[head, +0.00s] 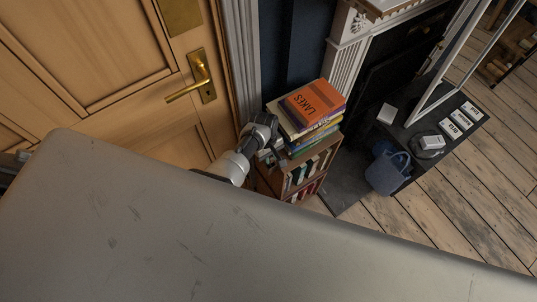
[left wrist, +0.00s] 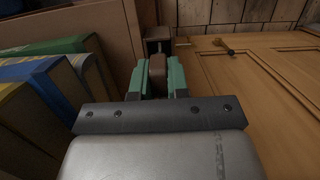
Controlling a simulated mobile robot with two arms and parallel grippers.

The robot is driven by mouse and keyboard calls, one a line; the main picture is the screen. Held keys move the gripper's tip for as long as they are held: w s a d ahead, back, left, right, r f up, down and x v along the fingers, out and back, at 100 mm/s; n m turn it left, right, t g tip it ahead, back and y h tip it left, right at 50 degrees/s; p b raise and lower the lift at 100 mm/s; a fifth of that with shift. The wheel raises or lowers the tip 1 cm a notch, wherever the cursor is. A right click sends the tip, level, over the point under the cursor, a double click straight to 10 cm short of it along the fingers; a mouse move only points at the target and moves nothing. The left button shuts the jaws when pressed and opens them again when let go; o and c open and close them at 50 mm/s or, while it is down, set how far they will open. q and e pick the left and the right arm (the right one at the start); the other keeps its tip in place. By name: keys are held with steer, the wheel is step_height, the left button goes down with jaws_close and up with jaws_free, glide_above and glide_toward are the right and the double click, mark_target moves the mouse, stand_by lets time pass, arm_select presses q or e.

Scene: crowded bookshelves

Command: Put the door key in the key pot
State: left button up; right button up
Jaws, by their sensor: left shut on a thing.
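My left gripper (head: 272,140) is at the left side of a small bookcase, beside the stack of books on its top. In the left wrist view its green-padded fingers (left wrist: 159,76) are shut on a small brown thing (left wrist: 157,74). I cannot make out whether this is the door key or its tag. Just beyond the fingertips is a dark brown box-like object (left wrist: 157,36); I cannot tell whether it is the key pot. No key or pot shows clearly in the head view. My right gripper is not in view.
Stacked books (head: 312,108) crowd the bookcase (head: 300,175) top. A wooden door (head: 100,60) with a brass handle (head: 190,88) is at the left. A blue basket (head: 388,172) and a dark hearth with white cards (head: 452,127) are at the right. Plank floor (head: 450,215) is open at the lower right.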

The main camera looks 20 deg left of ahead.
arm_select(q)
steer(key=shift+f+b, duration=0.4)
steer(key=shift+f, duration=0.2)
steer(key=o, duration=0.8)
steer(key=shift+r, duration=0.1)
steer(key=shift+r+p, duration=0.3)
steer(key=shift+r, duration=0.1)
step_height(320, 180, up, 10)
steer(key=w+a+p, duration=0.1)
steer(key=shift+a+p, duration=0.15)
steer(key=shift+p, duration=0.15)
steer(key=shift+f, duration=0.1)
